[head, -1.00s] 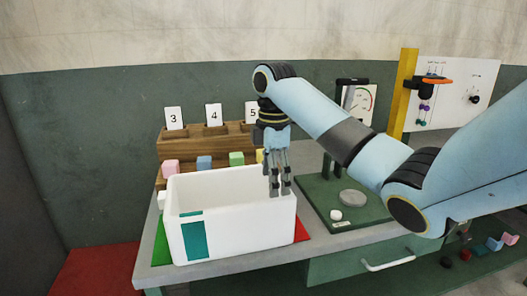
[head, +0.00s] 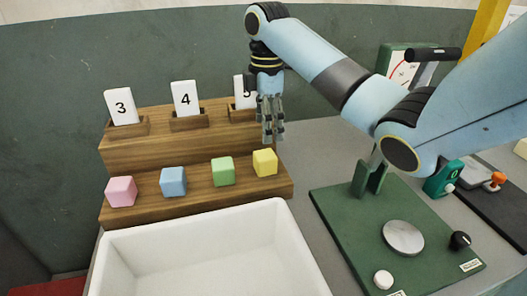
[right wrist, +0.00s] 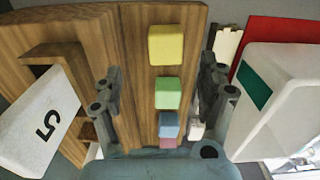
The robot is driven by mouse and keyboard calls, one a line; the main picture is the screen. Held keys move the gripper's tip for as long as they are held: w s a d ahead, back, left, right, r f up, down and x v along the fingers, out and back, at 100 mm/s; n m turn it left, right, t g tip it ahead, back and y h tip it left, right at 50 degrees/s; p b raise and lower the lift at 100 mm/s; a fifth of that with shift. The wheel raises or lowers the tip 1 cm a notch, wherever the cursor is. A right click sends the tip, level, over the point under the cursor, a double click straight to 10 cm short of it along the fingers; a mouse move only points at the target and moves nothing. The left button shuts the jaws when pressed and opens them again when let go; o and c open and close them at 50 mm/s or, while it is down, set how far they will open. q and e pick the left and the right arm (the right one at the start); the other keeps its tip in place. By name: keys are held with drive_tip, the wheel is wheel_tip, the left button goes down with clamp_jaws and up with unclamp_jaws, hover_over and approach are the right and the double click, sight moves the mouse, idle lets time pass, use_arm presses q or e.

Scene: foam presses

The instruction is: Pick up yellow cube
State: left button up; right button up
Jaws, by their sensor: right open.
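The yellow cube (head: 265,162) sits at the right end of the lower step of the wooden stand (head: 150,155). My right gripper (head: 273,138) hangs fingers-down just above and behind the cube in the head view, apart from it and empty. In the right wrist view the yellow cube (right wrist: 166,45) lies beyond the open fingers (right wrist: 160,88), near the top centre. The left gripper is not in view.
Green (head: 222,171), blue (head: 173,181) and pink (head: 121,191) cubes share the step. Number cards (head: 186,98) stand on the upper step. A white bin (head: 205,218) is in front. A green press (head: 345,225) stands at right.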

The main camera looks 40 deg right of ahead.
sight(265, 155)
drive_tip(key=f, duration=0.3)
drive_tip(key=shift+s+a+f, duration=0.2)
drive_tip(key=shift+s+f, duration=0.05)
drive_tip(key=shift+f, duration=0.15)
drive_tip(key=f, duration=0.6)
drive_tip(key=shift+a+p, duration=0.3)
drive_tip(key=shift+p, duration=0.1)
drive_tip(key=shift+c, duration=0.3)
drive_tip(key=shift+r, duration=0.1)
drive_tip(key=c, duration=1)
